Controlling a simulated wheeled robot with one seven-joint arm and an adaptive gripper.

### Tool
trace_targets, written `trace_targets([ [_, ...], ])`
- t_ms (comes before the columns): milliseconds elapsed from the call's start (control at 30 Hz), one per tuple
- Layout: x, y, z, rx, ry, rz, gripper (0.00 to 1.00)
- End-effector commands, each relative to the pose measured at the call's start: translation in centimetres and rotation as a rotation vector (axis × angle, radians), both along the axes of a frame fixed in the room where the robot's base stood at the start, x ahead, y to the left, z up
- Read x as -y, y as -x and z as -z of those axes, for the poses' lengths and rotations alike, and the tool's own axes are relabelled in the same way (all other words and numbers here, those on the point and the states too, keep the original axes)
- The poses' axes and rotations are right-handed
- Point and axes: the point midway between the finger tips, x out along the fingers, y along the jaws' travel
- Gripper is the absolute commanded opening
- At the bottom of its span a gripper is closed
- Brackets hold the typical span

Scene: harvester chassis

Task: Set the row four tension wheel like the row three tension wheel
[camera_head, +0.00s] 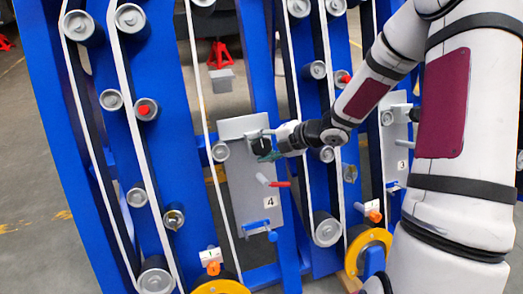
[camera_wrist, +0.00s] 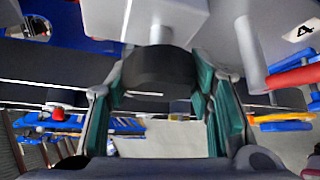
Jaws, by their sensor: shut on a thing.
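The row four plate (camera_head: 240,185) is grey, marked 4, and fixed on the blue frame in the head view. Its tension wheel (camera_head: 261,145) is a black knob near the top of the plate. In the wrist view the black wheel (camera_wrist: 160,70) sits between the green fingers of my gripper (camera_wrist: 160,88). My gripper (camera_head: 267,152) is shut on this wheel, reaching it from the right. The row three plate (camera_head: 392,155), marked 3, stands further right. My arm covers much of it, and its tension wheel cannot be made out clearly.
A red-tipped peg (camera_head: 280,184) and a blue handle (camera_head: 258,227) stick out of the row four plate below the wheel. White belts and grey rollers (camera_head: 327,229) run along the blue frame. Orange-yellow wheels (camera_head: 220,287) sit at the bottom.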

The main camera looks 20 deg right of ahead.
Motion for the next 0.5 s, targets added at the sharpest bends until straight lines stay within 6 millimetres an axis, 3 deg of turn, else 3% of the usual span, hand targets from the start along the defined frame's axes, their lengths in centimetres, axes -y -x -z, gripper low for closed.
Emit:
trace_targets([
  [500, 0.02, 0.02, 0.14, -0.002, -0.277, 0.16, 0.2],
])
